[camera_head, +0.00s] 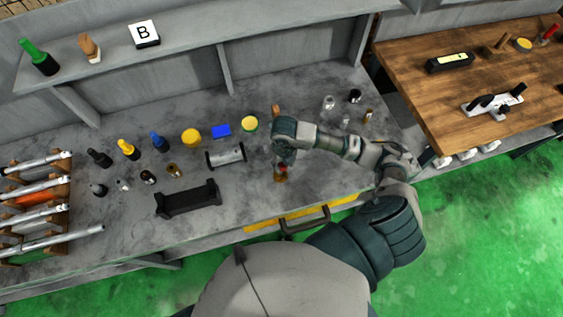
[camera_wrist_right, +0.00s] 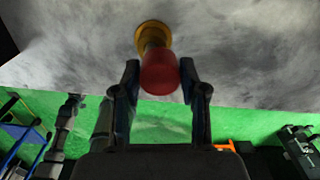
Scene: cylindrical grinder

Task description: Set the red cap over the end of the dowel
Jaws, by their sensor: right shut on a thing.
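The red cap (camera_wrist_right: 160,74) sits between the fingertips of my right gripper (camera_wrist_right: 160,80) in the right wrist view, and the gripper is shut on it. A round yellow-brown base (camera_wrist_right: 153,32) with a short post, likely the dowel, shows just beyond the cap, which hides the post's end. I cannot tell whether the cap is around the post or only in front of it. In the head view the red cap (camera_head: 283,168) shows small below my right gripper (camera_head: 282,162), just above the brown base (camera_head: 280,178) on the grey bench. My left gripper is not in view.
A grey cylinder in a holder (camera_head: 226,156) and a black cradle (camera_head: 188,199) stand left of my right gripper. Several bottles and a yellow-topped tin (camera_head: 250,124) stand farther back. A wooden table (camera_head: 450,100) is at right. The bench's front edge is close.

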